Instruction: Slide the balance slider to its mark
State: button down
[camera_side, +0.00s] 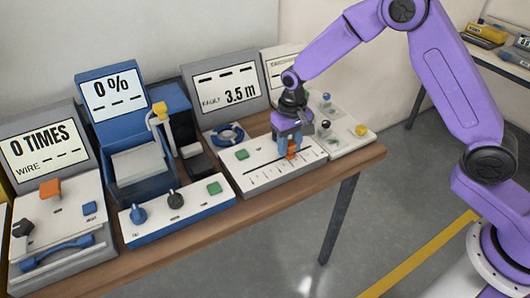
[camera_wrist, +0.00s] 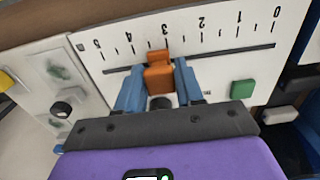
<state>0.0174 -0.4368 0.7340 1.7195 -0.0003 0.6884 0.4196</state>
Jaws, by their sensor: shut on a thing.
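The balance slider is an orange knob (camera_wrist: 158,72) on a long dark slot in a white panel. It also shows in the side view (camera_side: 291,152). The slot runs beside a printed scale from 0 to 5, and the knob stands close to the 3 in the wrist view. My gripper (camera_wrist: 160,84) has its blue fingers on either side of the knob, shut on it. In the side view my gripper (camera_side: 290,147) points down at the panel. No separate target mark can be made out.
A panel with small knobs (camera_side: 345,135) adjoins on the right. A blue unit (camera_side: 175,205) stands on the left. The wooden table edge (camera_side: 300,198) is in front.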

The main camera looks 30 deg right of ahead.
jog(key=d, duration=0.7)
jog(key=shift+d, duration=0.2)
jog(key=shift+d, duration=0.1)
jog(key=c, duration=0.8)
grip_release()
jog(key=shift+r, duration=0.1)
jog(key=shift+r, duration=0.3)
notch_tip(320, 180, up, 17)
jog(key=shift+f, duration=0.15)
